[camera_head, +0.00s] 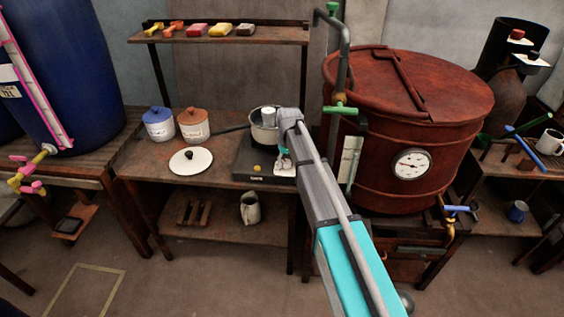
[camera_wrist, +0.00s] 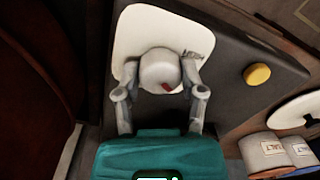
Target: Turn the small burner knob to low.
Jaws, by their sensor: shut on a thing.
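The small burner is a dark box on the bench (camera_head: 245,165), and its side also shows in the wrist view (camera_wrist: 235,45). Its knob (camera_wrist: 160,70) is a round, pale grey cap with a red mark near its lower edge, in front of a white plate (camera_wrist: 135,32). My gripper (camera_wrist: 160,85) has one finger on each side of the knob and is shut on it. In the head view my gripper (camera_head: 284,160) is at the burner's front right, and my arm hides part of that area. I cannot read any low mark on the plate.
A yellow button (camera_wrist: 257,74) is beside the plate. A metal pot (camera_head: 264,135) stands on the burner. A white lid (camera_head: 191,160) and two lidded jars (camera_head: 194,127) are to the left. A large red vat (camera_head: 410,110) stands close on the right.

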